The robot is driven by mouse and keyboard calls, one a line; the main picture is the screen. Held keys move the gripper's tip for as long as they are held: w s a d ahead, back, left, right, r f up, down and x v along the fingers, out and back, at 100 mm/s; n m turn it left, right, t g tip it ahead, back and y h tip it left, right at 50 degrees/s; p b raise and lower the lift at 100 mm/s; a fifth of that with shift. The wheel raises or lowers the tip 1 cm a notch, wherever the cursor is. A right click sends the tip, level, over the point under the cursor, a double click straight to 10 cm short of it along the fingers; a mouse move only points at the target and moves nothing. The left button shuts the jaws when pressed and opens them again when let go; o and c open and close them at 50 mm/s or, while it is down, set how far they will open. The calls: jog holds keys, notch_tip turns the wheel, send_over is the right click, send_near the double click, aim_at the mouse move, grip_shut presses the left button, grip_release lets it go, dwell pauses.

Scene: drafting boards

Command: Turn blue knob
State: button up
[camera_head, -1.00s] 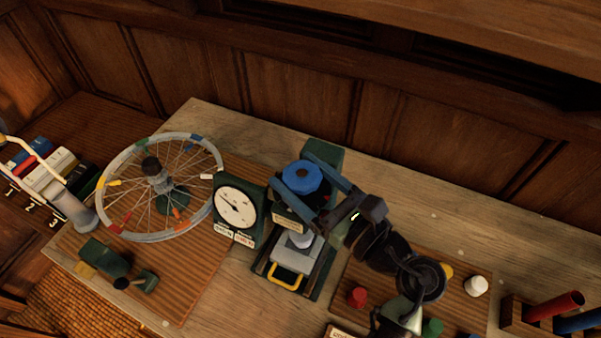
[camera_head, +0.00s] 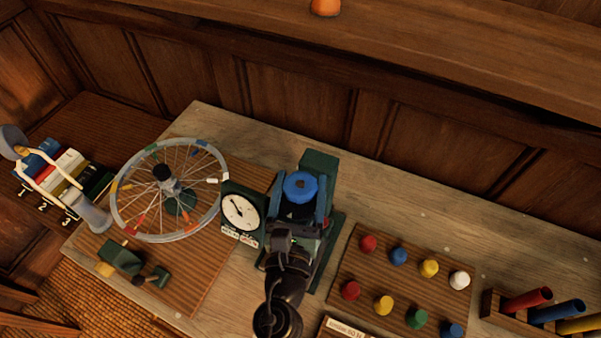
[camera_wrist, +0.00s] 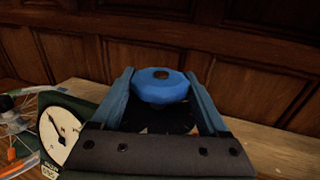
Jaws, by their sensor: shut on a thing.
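The blue knob (camera_head: 300,187) sits on top of a dark green machine (camera_head: 318,166) in the middle of the bench. In the wrist view the knob (camera_wrist: 160,86) is a faceted blue disc with a dark centre. My gripper (camera_head: 302,190) comes from the front, with one blue finger on each side of the knob. In the wrist view the gripper (camera_wrist: 160,88) is shut on the knob. A white dial (camera_head: 240,212) with a dark pointer stands left of the machine. My arm hides the machine's front.
A spoked wheel (camera_head: 118,205) with coloured tags stands at left. A board (camera_head: 345,265) with several coloured pegs lies at right, beside a wooden rack (camera_head: 492,305) of coloured tubes. Bare bench lies behind the pegs.

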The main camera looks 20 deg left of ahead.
jog(key=m+h+p, duration=0.2)
jog(key=h, duration=0.1)
jog(key=shift+a+r+t+h, duration=0.15)
jog(key=shift+r+t+h, duration=0.05)
jog(key=shift+t+h, duration=0.1)
jog(key=shift+d+f+m+h+p, duration=0.1)
jog(key=shift+m+h+p, duration=0.25)
jog(key=shift+m+h, duration=0.95)
jog(key=shift+d+f+m+h+p, duration=0.1)
jog(key=shift+m+h+p, duration=0.25)
jog(key=shift+m+h, duration=0.9)
jog(key=shift+n+g+h, duration=0.35)
jog(key=shift+g+h, duration=0.05)
jog(key=shift+h, duration=0.15)
jog(key=shift+r, duration=0.1)
jog(key=o, duration=1.2)
jog(key=shift+o, duration=0.2)
jog(key=shift+s+a+f, duration=0.15)
jog(key=shift+s+f, duration=0.05)
jog(key=shift+s, duration=0.25)
jog(key=b+v, duration=0.4)
jog(key=v, duration=0.8)
jog(key=shift+r, duration=0.15)
